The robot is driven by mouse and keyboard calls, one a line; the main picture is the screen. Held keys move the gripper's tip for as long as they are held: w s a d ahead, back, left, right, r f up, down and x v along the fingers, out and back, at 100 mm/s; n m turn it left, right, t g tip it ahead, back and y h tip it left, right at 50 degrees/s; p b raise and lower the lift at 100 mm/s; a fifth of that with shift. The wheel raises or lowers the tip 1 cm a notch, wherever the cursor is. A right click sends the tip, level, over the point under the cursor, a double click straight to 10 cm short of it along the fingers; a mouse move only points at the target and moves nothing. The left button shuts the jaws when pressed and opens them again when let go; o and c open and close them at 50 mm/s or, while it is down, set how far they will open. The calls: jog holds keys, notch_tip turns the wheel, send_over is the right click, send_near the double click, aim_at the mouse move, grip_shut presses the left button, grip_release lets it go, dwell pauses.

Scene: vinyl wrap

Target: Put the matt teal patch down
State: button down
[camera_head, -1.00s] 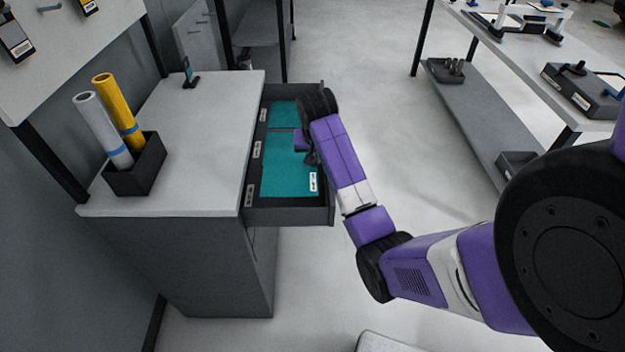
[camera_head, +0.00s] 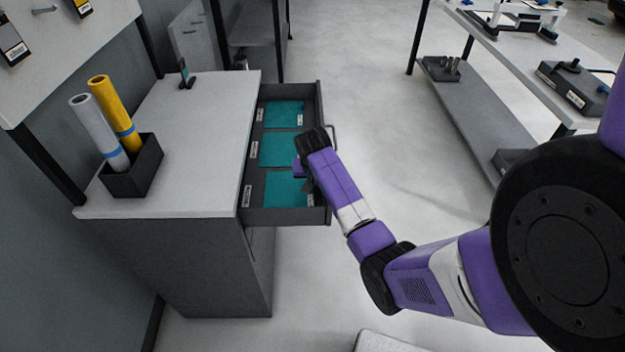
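Three teal patches lie in view at the open drawer (camera_head: 327,205): a far one (camera_head: 283,115), a middle one (camera_head: 277,150) and a near one (camera_head: 283,190). They look alike in colour, and I cannot tell their finishes apart. The near patch has a white label at its right corner and appears to lie in or just above the near compartment. My gripper (camera_head: 301,172) is low over the drawer, at the near patch's upper edge by the middle patch. Its fingertips are too small and hidden to show whether they grip the near patch.
White labels mark the compartments along the drawer's left side. The cabinet top (camera_head: 200,130) left of it holds a dark box (camera_head: 135,170) with a grey roll (camera_head: 98,130) and a yellow roll (camera_head: 115,112). A workbench (camera_head: 500,60) stands at right; the floor between is clear.

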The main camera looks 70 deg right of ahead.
jog(key=c, duration=1.9)
grip_release()
jog(key=v, duration=1.2)
